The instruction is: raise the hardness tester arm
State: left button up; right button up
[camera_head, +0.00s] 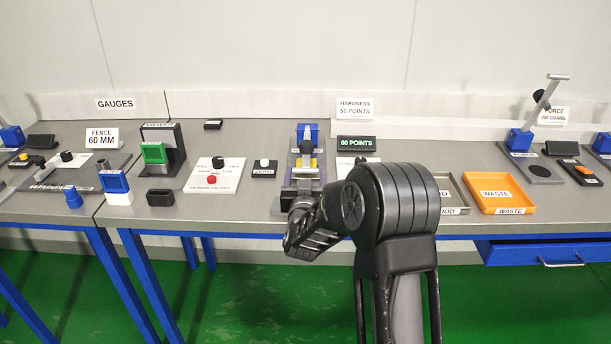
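The hardness tester (307,133) stands at the middle of the bench, with a blue block at its back, a black knob, yellow parts and a pale grey bar across its front. Its arm appears to lie low, running from the blue block toward the front. My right gripper (298,238) is dark and sits just in front of the tester, at the bench's front edge. It overlaps the tester's front end in the picture, and I cannot tell if they touch. Its fingers are too dark and foreshortened to show their opening. My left gripper is out of view.
A sign (355,108) reads hardness 50 points; a dark display (356,143) below it reads 60 points. A white panel with a red button (212,180) lies left of the tester. An orange waste tray (526,200) lies right, beside a grey tray (451,207).

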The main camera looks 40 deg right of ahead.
grip_shut()
dwell(0.5)
